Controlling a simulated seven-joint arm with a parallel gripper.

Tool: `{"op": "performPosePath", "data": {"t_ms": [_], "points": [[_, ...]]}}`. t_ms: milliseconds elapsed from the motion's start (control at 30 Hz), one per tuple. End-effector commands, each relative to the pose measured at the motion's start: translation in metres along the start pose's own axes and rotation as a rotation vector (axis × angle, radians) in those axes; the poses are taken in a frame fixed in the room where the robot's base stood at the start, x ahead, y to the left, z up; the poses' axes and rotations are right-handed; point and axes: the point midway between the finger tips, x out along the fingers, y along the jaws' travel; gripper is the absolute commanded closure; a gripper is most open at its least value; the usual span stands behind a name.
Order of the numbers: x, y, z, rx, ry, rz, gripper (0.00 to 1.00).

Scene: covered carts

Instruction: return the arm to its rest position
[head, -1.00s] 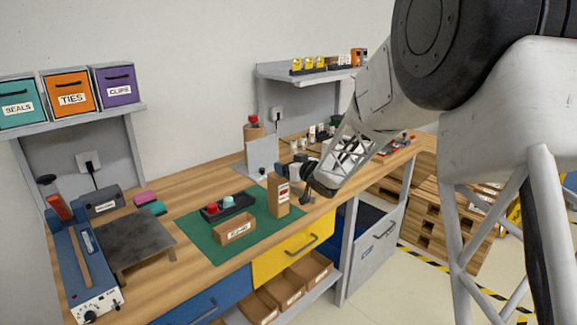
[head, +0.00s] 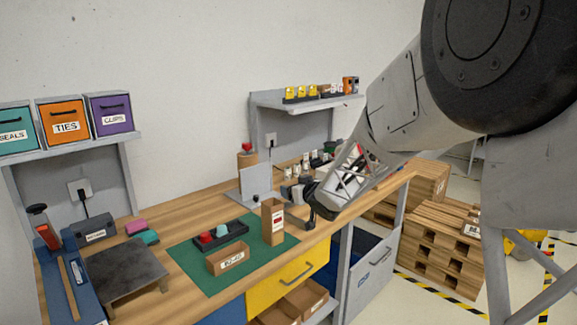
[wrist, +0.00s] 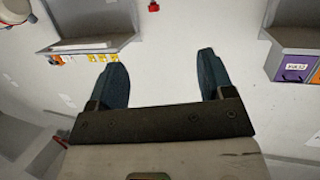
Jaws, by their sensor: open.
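My gripper (wrist: 160,85) is open in the wrist view, its two dark fingers spread wide with nothing between them. Behind the fingers is pale wall. In the head view my gripper (head: 312,205) is at the end of my arm, above the right part of the wooden workbench (head: 185,212). It is just right of a tall cardboard box (head: 272,222) on the green mat (head: 200,268). My arm comes in from the upper right and hides part of the bench's far right end.
A black tray (head: 221,238) with red and teal pieces and a small labelled box (head: 228,259) are on the mat. A wall shelf (head: 300,103) is behind my arm. Teal, orange (head: 66,123) and purple bins stand on the left shelf. Wooden pallets (head: 440,245) are at right.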

Motion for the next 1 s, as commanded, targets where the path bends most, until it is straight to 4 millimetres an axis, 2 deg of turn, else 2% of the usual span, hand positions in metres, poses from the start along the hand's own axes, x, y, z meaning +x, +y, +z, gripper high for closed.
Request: {"op": "performPosePath", "data": {"t_ms": [167,533,767,1000], "points": [[-0.052,0.014,-0.009,0.008,-0.086,0.130,0.25],[-0.168,0.024,-0.001,0.063,-0.309,0.346,0.25],[-0.245,0.014,0.014,0.120,-0.460,0.435,0.25],[-0.326,-0.009,0.038,0.196,-0.625,0.487,0.25]]}}
